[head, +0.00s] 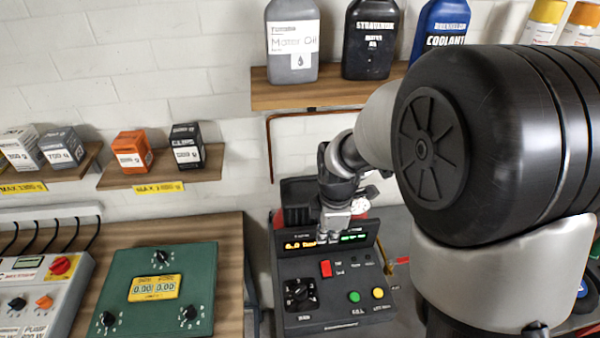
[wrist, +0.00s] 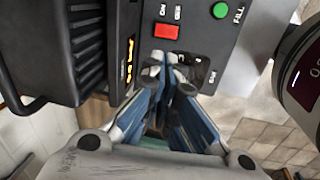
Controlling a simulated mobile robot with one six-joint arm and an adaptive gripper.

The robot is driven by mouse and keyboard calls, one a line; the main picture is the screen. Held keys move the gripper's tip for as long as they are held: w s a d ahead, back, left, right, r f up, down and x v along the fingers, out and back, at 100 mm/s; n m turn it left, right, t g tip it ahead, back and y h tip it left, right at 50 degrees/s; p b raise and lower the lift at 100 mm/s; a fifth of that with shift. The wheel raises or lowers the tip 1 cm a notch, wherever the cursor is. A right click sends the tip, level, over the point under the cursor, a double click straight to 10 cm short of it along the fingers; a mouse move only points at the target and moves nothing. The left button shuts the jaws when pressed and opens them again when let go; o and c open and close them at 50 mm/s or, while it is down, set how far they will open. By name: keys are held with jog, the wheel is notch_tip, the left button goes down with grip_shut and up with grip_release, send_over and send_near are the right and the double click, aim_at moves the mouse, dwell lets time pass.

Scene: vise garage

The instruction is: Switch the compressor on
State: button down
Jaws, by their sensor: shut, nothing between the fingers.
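The compressor (head: 330,300) is a dark box with a sloped control panel, an orange and green lit display and a red rocker switch (head: 325,268). In the wrist view the red switch (wrist: 166,31) sits between small labels, one of which appears to read ON. My gripper (head: 324,236) is in front of the display, above the switch in the head view. In the wrist view my gripper (wrist: 160,62) is shut and empty, its tips close to the panel beside the switch. I cannot tell whether they touch the panel. Which way the switch is tilted is unclear.
The panel also has a black knob (head: 298,294), a green button (head: 354,297) and a yellow button (head: 378,293). A green control box (head: 160,295) stands on the wooden bench to the left. A shelf (head: 290,95) with bottles is above.

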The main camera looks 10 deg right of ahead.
aim_at(321, 267)
jog(key=shift+n, duration=0.4)
jog(key=w+f+b, duration=0.1)
jog(key=f, duration=0.4)
jog(key=f+b, duration=0.2)
jog(key=f, duration=0.3)
jog(key=w+f+b, duration=0.1)
jog(key=f, duration=0.4)
jog(key=shift+w+f+b, duration=0.15)
jog(key=shift+w+b, duration=0.15)
jog(key=shift+b, duration=0.1)
jog(key=shift+w+f+g+p, duration=0.2)
jog(key=shift+f+g+p, duration=0.1)
jog(key=shift+g+p, duration=0.45)
jog(key=shift+w+f, duration=0.15)
jog(key=shift+f, duration=0.1)
jog(key=shift+s, duration=0.25)
